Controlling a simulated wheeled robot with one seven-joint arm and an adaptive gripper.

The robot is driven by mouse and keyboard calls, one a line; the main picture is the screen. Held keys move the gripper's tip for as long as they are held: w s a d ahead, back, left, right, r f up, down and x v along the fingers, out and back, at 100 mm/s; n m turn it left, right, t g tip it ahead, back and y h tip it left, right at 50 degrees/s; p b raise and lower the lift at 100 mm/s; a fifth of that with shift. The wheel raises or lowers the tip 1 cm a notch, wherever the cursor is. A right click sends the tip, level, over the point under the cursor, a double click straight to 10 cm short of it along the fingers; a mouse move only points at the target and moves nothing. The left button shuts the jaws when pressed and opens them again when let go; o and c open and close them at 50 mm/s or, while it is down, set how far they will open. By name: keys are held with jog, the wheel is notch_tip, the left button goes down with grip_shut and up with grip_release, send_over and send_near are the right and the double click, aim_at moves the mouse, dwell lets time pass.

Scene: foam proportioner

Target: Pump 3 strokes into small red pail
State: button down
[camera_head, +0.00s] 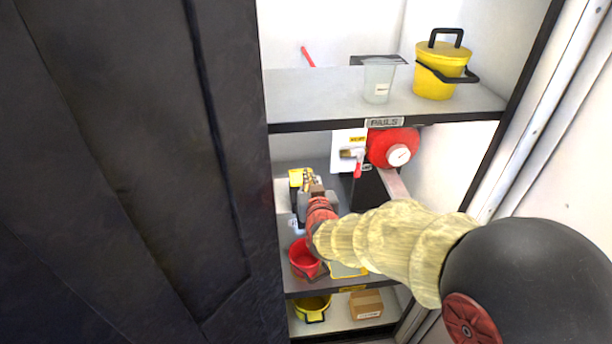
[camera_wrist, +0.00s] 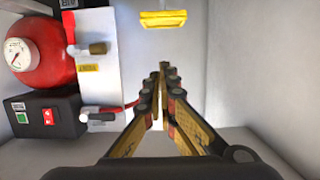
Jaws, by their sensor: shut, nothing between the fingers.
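The small red pail (camera_head: 304,256) stands on the middle shelf, below my wrist in the head view, partly hidden by my arm. My gripper (camera_head: 309,178) reaches over that shelf, with its fingers together and empty. In the wrist view my gripper (camera_wrist: 163,68) points toward a yellow pad (camera_wrist: 163,19), with a visible gap between them. A yellow part (camera_head: 296,177) also shows beside my fingertips in the head view. A red tank (camera_head: 392,147) with a round gauge stands right of my gripper; the red tank (camera_wrist: 38,55) is at the left in the wrist view.
A white panel (camera_wrist: 90,60) with valves and a black box (camera_wrist: 42,118) with a red switch stand close left of my fingers in the wrist view. The upper shelf (camera_head: 320,96) holds a yellow pail (camera_head: 441,70) and a clear beaker (camera_head: 378,84). A dark door (camera_head: 130,170) borders the left.

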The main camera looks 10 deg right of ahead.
jog(key=b, duration=0.2)
send_over(302, 178)
jog(key=v, duration=0.2)
jog(key=f, duration=0.3)
jog(key=shift+d+f, duration=0.15)
jog(key=shift+d, duration=0.25)
notch_tip(302, 178, down, 2)
jog(key=shift+f+b, duration=0.2)
jog(key=shift+b, duration=0.45)
jog(key=shift+s+f, duration=0.1)
jog(key=shift+f, duration=0.5)
notch_tip(302, 178, down, 5)
jog(key=b, duration=0.4)
jog(key=shift+f, duration=0.25)
